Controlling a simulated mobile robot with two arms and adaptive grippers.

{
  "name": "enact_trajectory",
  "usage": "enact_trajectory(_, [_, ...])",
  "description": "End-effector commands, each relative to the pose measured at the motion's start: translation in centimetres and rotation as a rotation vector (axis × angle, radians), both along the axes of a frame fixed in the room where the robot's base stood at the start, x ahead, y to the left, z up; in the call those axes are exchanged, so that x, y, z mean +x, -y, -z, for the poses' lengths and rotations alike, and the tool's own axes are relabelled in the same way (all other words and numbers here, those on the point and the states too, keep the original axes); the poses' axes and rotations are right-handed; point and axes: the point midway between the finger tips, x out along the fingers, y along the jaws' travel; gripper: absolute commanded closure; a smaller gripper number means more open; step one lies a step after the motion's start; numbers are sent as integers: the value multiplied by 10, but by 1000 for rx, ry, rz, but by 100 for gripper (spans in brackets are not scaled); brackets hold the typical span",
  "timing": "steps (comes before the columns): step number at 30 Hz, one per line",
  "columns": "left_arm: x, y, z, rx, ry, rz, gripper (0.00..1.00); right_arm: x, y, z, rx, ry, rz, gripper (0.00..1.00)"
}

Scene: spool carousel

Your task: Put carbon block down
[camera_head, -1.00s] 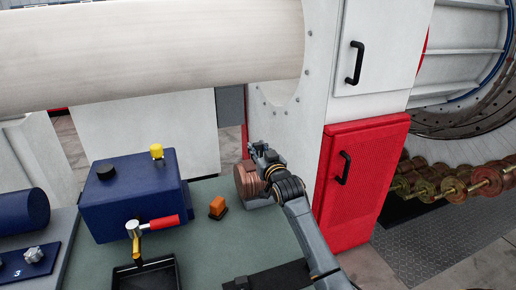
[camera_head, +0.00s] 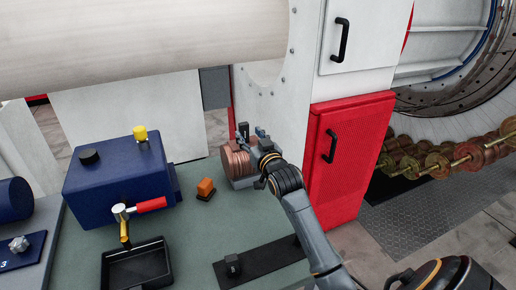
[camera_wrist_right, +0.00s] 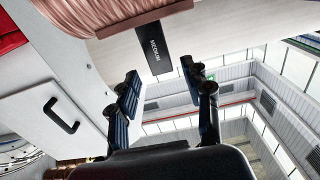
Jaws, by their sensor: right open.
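A flat dark block marked "MEDIUM" (camera_wrist_right: 155,48), which looks like the carbon block, stands out from the edge of a copper-coloured ribbed drum (camera_wrist_right: 110,18) in the right wrist view. My right gripper (camera_wrist_right: 160,75) is open, with its fingers on either side of the block's outer end and visible gaps to both. In the head view the right gripper (camera_head: 254,136) is at the top right of the copper drum (camera_head: 236,161), which sits in a grey holder on the bench. I cannot make out the block clearly there. My left gripper is not in view.
The green bench (camera_head: 205,228) holds an orange block (camera_head: 205,187), a blue box (camera_head: 118,188), a black tray (camera_head: 138,266) and a black strip (camera_head: 262,262) with a small dark piece on it. A red cabinet (camera_head: 350,160) stands close to the right of my arm.

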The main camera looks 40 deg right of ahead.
Motion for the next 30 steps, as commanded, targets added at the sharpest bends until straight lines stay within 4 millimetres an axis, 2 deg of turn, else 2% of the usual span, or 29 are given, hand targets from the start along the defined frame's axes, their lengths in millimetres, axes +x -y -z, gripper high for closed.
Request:
enact_trajectory(6, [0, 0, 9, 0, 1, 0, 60, -39, -9, 2, -1, 0, 0, 51])
enact_trajectory(12, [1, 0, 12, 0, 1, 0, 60, -60, -14, 0, 0, 1, 0, 51])
enact_trajectory(30, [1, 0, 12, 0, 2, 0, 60, -64, -15, 0, 0, 0, 0, 51])
